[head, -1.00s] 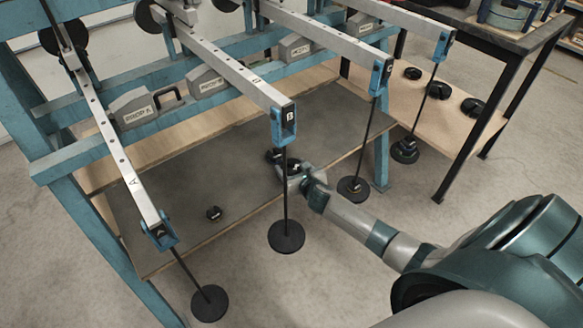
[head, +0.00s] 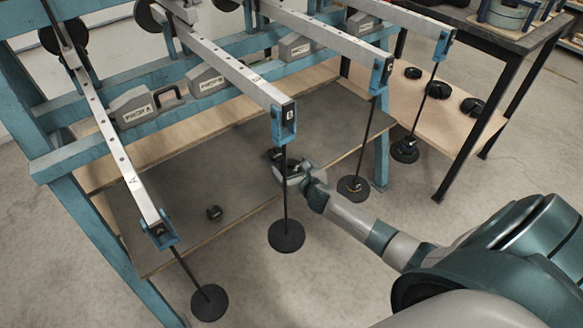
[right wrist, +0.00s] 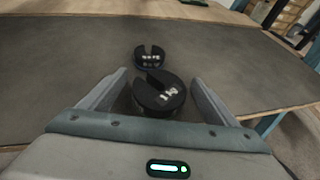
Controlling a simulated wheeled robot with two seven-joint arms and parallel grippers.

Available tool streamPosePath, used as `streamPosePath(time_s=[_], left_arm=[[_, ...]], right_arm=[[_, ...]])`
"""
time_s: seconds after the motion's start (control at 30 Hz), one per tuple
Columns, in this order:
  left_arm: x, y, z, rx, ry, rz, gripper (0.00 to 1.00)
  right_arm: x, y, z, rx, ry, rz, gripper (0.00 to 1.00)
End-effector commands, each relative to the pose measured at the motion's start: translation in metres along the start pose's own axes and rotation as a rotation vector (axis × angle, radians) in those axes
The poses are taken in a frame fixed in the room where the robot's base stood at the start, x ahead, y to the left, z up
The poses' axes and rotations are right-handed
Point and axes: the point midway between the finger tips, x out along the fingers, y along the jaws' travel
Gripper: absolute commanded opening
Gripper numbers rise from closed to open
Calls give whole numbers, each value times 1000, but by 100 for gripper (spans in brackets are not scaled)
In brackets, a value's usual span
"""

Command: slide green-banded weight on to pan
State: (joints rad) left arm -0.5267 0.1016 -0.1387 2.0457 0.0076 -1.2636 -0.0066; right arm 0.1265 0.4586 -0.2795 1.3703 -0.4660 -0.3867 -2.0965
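My right gripper (head: 279,165) is low over the grey shelf, behind the hanging rod of lever B. In the right wrist view its fingers (right wrist: 158,98) are open on either side of a black slotted weight (right wrist: 162,98), with gaps visible. A second black slotted weight (right wrist: 150,57) lies just beyond it. I see no green band on either, so I cannot tell which is the green-banded one. Round black pans hang from the levers: pan A (head: 209,303), pan B (head: 286,237), pan C (head: 350,193) and a fourth (head: 404,154). Pans A and B look bare. My left gripper is not in view.
Several black weights, one here (head: 439,91), lie on the wooden board at right. The lever beams (head: 235,72), rods and blue frame (head: 90,235) stand close around my right arm.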

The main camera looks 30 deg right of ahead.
Motion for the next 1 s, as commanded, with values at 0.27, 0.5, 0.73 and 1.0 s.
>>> streamPosePath(time_s=[0.27, 0.5, 0.73, 1.0], left_arm=[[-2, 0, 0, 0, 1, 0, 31], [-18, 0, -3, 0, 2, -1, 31], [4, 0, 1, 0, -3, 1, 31], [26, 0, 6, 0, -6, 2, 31]], right_arm=[[0, 0, -4, 0, 6, -1, 83], [-5, 0, -3, -1, 5, 0, 83], [-43, 0, -2, -2, 5, 1, 83], [-99, 0, -2, -3, 4, 2, 83]])
